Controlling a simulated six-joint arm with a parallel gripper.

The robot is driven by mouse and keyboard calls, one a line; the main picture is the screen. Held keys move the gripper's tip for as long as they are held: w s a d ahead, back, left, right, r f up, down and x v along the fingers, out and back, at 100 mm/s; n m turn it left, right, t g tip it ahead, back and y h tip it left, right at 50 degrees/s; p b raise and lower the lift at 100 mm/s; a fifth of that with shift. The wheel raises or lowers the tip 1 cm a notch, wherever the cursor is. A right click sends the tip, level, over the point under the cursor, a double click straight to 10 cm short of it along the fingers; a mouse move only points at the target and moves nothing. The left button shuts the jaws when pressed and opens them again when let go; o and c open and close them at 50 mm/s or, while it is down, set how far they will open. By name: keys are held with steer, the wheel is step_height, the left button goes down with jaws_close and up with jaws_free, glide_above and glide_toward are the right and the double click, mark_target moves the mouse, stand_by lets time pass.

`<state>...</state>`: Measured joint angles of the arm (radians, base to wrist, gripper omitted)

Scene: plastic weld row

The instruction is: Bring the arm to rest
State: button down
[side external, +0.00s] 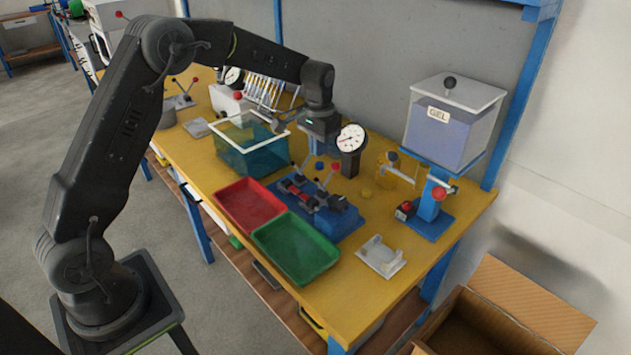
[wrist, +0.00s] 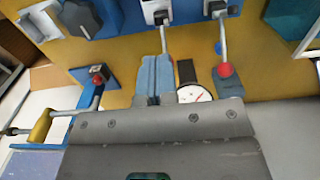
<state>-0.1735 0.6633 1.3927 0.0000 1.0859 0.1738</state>
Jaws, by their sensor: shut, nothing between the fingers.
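My arm stands at the left of the side view and reaches over the yellow bench. My gripper (side external: 281,127) hangs at the end of the bent arm, above the bench near the rim of the teal bin. It is shut and holds nothing visible.
The teal bin (side external: 251,157), dial gauge (side external: 350,148) and blue clamp fixture (side external: 338,222) stand close by. A red tray (side external: 250,205) and green tray (side external: 296,248) lie at the front edge. A GEL tank (side external: 450,130) stands right.

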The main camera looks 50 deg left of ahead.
steer(key=s+d+r+t, duration=0.3)
steer(key=s+d+r, duration=0.2)
steer(key=s+r, duration=0.8)
steer(key=s+d+t, duration=0.1)
steer(key=s+d, duration=0.1)
steer(key=s, duration=0.7)
steer(key=s+d+t, duration=0.1)
steer(key=s+d, duration=0.1)
steer(key=s, duration=0.7)
steer(key=shift+s+r+t, duration=0.15)
steer(key=shift+r+t, duration=0.05)
steer(key=shift+t, duration=0.1)
